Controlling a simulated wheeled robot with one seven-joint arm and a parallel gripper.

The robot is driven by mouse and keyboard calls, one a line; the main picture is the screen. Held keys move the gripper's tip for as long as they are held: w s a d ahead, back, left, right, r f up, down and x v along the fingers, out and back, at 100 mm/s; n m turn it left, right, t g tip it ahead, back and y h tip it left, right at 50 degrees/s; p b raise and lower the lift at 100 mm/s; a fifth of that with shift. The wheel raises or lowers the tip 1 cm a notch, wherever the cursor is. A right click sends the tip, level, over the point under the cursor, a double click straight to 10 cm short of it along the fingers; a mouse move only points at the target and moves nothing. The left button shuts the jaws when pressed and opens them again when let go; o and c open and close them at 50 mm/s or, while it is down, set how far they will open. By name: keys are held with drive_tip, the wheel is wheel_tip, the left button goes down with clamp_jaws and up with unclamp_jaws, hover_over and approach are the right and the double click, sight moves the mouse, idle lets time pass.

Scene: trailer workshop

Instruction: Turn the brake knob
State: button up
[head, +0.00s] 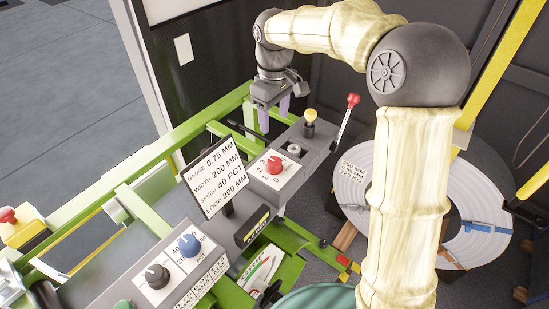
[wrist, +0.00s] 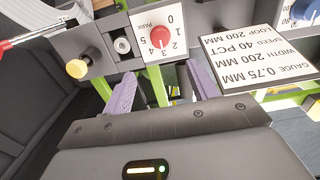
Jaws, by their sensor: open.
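A red knob (head: 275,164) sits on a white numbered dial plate on a grey box. In the wrist view the red knob (wrist: 159,36) shows upside down with numbers around it and the word PARK. No label reading brake is legible, but this knob fits best. My gripper (head: 275,112) is open and empty, with its purple fingers pointing down. It is above and behind the box, apart from the knob. In the wrist view the knob lies beyond and between the fingers of my gripper (wrist: 163,92).
Blue (head: 188,245) and black (head: 157,276) knobs are on the nearer panel. A large coil (head: 360,185) is at right.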

sight(274, 161)
wheel_tip(274, 161, down, 16)
drive_tip(key=p, duration=0.3)
drive_tip(key=shift+r, duration=0.1)
drive_tip(key=c, duration=1)
